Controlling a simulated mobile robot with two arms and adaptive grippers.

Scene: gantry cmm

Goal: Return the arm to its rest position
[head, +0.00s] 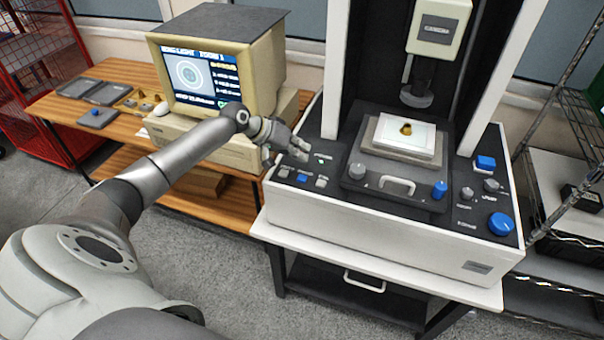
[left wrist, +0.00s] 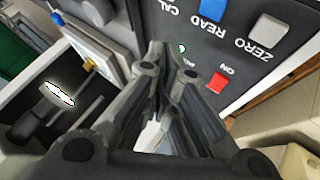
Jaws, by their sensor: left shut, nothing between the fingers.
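My left arm reaches in from the left in the head view. Its gripper (head: 301,154) is over the left end of the measuring machine's control panel (head: 330,183). The fingers are together with nothing between them. My right gripper is not in view.
A lit monitor (head: 205,78) stands on a wooden bench left of the machine, close to my forearm. A small brass part (head: 405,129) sits on a white plate (head: 404,143) on the machine's stage, under the probe head (head: 438,28). A wire rack (head: 575,125) is at right.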

